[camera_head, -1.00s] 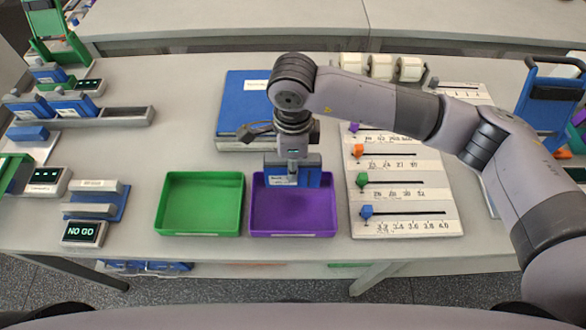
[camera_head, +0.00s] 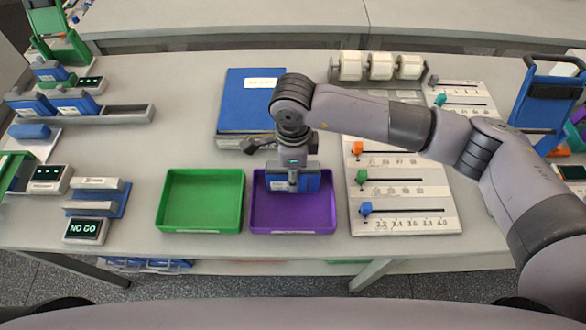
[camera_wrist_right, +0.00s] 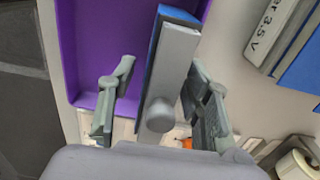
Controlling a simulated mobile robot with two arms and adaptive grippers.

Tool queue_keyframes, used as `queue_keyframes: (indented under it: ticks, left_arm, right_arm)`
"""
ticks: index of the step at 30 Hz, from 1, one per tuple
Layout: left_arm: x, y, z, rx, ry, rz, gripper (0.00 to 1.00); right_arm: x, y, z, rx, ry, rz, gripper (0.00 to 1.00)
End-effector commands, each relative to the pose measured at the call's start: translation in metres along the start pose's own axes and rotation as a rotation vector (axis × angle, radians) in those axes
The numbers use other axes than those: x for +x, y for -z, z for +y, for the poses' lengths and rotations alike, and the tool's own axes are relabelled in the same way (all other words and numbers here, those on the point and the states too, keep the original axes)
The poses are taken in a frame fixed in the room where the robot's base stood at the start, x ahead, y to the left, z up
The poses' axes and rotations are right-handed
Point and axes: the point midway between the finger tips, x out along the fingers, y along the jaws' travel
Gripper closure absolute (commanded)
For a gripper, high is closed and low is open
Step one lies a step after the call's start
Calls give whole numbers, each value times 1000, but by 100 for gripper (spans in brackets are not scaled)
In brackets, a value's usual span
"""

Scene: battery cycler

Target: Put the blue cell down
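The blue cell (camera_head: 306,182) has a grey edge strip. It stands on edge in the back part of the purple tray (camera_head: 291,229); it also shows in the right wrist view (camera_wrist_right: 172,62), with the purple tray (camera_wrist_right: 100,40) around it. My right gripper (camera_head: 291,184) is low over the tray, above the cell. In the right wrist view its fingers (camera_wrist_right: 158,105) are spread on either side of the cell, with a clear gap on the left and a narrow one or contact on the right. The cell's underside is hidden. My left gripper is not in view.
An empty green tray (camera_head: 200,203) sits left of the purple one. A slider board (camera_head: 405,205) lies to the right, and a blue binder-like block (camera_head: 250,98) behind. A NO GO display (camera_head: 84,231) and testers stand at the left. Table between testers and green tray is clear.

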Motion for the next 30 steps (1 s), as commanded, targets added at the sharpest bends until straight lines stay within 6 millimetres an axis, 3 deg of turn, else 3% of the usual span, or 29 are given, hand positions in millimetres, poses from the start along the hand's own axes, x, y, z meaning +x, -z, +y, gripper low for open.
queue_keyframes:
  ticks: [11, 13, 24, 30]
  left_arm:
    - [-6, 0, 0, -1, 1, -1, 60]
    - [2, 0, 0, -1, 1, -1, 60]
    - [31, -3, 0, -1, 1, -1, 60]
    - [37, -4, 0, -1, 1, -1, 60]
  right_arm:
    - [-5, 0, 0, 1, -1, 0, 54]
    - [-11, 0, -1, -1, 3, -2, 54]
    - [-88, 0, -1, 0, 5, -2, 54]
    - [-115, 0, -1, -1, 2, 0, 54]
